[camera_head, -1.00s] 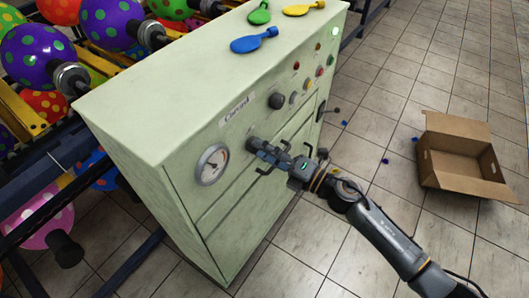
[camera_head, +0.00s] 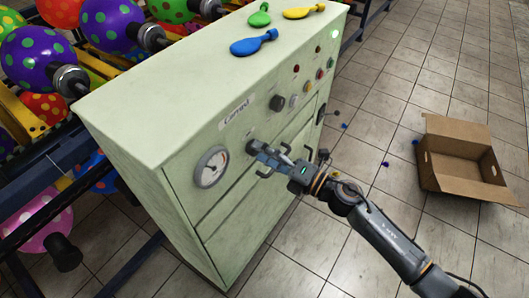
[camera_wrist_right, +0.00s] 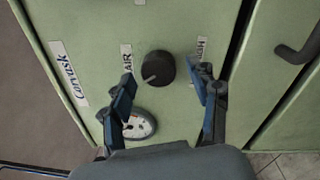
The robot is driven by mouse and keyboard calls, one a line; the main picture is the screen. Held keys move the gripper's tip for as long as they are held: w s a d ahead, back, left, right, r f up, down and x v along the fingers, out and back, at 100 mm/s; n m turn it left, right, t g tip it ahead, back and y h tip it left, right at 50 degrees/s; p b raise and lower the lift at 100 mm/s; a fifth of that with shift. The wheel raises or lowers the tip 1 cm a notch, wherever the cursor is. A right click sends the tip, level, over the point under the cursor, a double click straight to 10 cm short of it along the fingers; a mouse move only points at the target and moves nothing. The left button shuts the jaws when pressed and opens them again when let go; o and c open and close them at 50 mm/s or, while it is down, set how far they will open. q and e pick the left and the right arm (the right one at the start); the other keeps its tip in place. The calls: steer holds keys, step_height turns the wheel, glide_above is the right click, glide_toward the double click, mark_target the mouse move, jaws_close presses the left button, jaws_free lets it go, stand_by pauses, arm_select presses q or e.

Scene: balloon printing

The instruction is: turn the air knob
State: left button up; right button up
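The black air knob (camera_wrist_right: 158,68) sits on the pale green cabinet front, with an "AIR" label (camera_wrist_right: 126,58) beside it in the right wrist view. A pale pointer line shows on its face. My right gripper (camera_wrist_right: 165,82) is open, with one finger on each side of the knob. Gaps show between the knob and both fingers, and I see no contact. In the head view my right gripper (camera_head: 268,153) is at the cabinet front, right of the round gauge (camera_head: 212,167), and largely covers the air knob. My left gripper is not in view.
The gauge also shows below the knob in the wrist view (camera_wrist_right: 138,125). Another black knob (camera_head: 277,102) and coloured buttons are farther along the cabinet (camera_head: 150,120). Flat balloons lie on top. An open cardboard box (camera_head: 455,170) stands on the tiled floor at right.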

steer(key=v, duration=1.2)
stand_by(0.3)
